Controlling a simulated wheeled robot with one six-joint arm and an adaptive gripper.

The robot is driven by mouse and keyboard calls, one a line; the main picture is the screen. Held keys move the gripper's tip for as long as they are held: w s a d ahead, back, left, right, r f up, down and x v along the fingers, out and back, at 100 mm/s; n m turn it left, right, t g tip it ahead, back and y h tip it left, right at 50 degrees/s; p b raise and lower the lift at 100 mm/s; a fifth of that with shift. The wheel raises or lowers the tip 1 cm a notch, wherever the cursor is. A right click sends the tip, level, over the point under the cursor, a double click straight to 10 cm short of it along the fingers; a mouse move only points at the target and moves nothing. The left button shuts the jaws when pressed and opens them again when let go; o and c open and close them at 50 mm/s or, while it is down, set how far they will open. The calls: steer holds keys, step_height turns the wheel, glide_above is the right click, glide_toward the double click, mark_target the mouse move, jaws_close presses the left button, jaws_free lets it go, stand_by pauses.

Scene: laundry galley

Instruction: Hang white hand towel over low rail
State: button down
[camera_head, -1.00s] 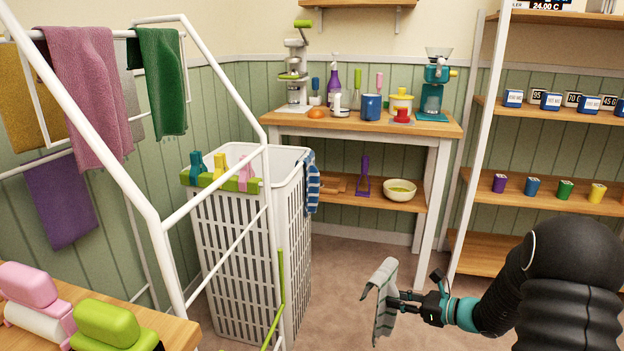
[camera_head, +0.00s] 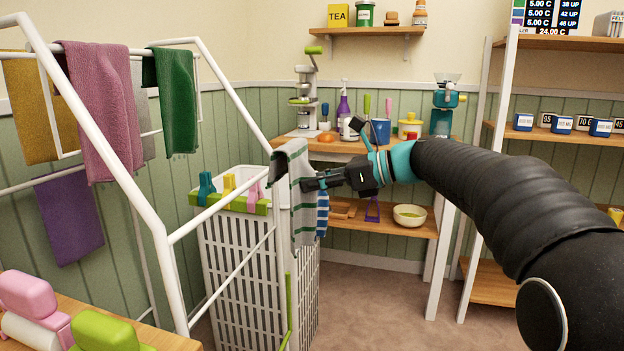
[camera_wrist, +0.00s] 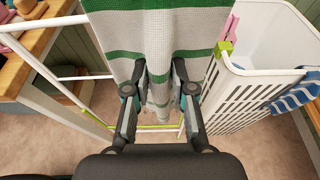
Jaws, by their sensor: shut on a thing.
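A white hand towel with green stripes (camera_head: 298,190) hangs from my gripper in front of the hamper. My gripper (camera_head: 310,183) is shut on it, and the cloth drapes down on both sides of the fingers. In the wrist view the towel (camera_wrist: 160,40) fills the upper middle, pinched between the two fingertips (camera_wrist: 158,80). The white drying rack (camera_head: 150,215) stands at the left. Its lower front rail (camera_head: 222,208) slopes up toward the towel. A lower back rail (camera_head: 18,186) carries a purple towel. I cannot tell whether the held towel touches the rack.
A white slatted hamper (camera_head: 235,270) stands behind the towel, with coloured pegs on its green rim and a blue striped cloth (camera_head: 322,213). Pink, green and ochre towels hang on the upper rack. A wooden bench (camera_head: 345,148) with kitchenware is behind. The floor at right is clear.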

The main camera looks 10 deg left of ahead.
mark_target(280, 170)
steer(key=shift+s+a+r, duration=0.35)
steer(key=shift+s+r, duration=0.15)
steer(key=shift+r, duration=0.25)
steer(key=shift+r+p, duration=0.15)
steer(key=shift+p, duration=0.5)
steer(key=shift+w+a+p, duration=0.15)
steer(key=shift+a+p, duration=0.95)
steer(key=shift+a, duration=0.75)
steer(key=shift+w+a+p, duration=0.15)
steer(key=shift+a+p, duration=0.9)
steer(key=shift+a, duration=0.8)
step_height(280, 170, down, 8)
steer(key=b, duration=0.4)
steer(key=shift+f, duration=0.5)
steer(key=c, duration=0.9)
jaws_free()
